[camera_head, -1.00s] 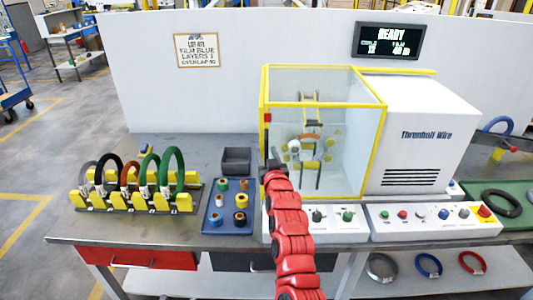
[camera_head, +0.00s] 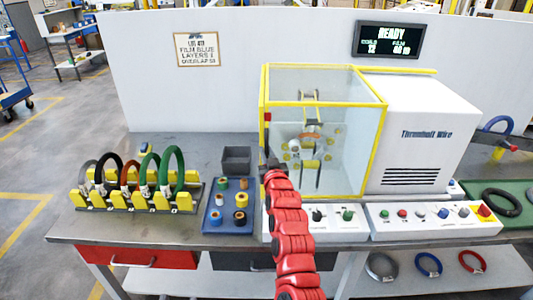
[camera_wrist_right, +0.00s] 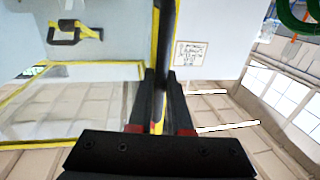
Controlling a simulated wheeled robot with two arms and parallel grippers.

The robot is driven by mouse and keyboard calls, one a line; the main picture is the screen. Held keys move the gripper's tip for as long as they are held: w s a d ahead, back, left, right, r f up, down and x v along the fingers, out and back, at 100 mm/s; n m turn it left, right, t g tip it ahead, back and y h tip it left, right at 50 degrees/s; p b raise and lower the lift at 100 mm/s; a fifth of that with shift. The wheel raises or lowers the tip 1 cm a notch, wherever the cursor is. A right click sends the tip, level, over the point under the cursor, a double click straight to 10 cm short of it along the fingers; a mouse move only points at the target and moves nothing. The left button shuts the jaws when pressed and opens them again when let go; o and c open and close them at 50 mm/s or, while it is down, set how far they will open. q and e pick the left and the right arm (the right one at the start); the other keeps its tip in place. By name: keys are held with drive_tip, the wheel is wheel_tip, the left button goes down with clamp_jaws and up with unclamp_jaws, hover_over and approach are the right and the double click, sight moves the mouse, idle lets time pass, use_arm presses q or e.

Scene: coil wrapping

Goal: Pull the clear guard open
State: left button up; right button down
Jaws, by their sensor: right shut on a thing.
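The clear guard (camera_head: 340,140) is a see-through box with yellow edges on the left of the white wrapping machine. It looks closed, with the winding parts visible inside. My right gripper (camera_head: 270,166) is at the guard's front left edge, its red arm reaching up from below. In the right wrist view, my right gripper (camera_wrist_right: 158,100) is shut on a dark upright bar beside the guard's yellow edge, which looks like the guard's handle. The fingers hide part of it. My left gripper is not in view.
A rack of coloured coils (camera_head: 135,195), a blue spool tray (camera_head: 229,222) and a grey bin (camera_head: 237,158) stand left of the guard. Button panels (camera_head: 435,219) line the table front. The white machine housing (camera_head: 425,120) stands right.

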idle(0.8)
drive_tip(key=d+b, duration=0.4)
drive_tip(key=d, duration=0.1)
drive_tip(key=d+b, duration=0.5)
drive_tip(key=d+f+b, duration=0.1)
drive_tip(key=d+b, duration=0.4)
drive_tip(key=b, duration=1)
approach(372, 145)
drive_tip(key=w, duration=0.1)
drive_tip(key=w+a, duration=0.1)
drive_tip(key=w, duration=0.1)
drive_tip(key=w+a, duration=0.1)
drive_tip(key=w, duration=0.1)
drive_tip(key=shift+w+f, duration=0.15)
drive_tip(key=shift+f, duration=0.05)
drive_tip(key=shift+d+r, duration=0.1)
drive_tip(key=shift+d, duration=0.4)
drive_tip(key=c, duration=0.8)
unclamp_jaws()
drive_tip(key=shift+c, duration=0.2)
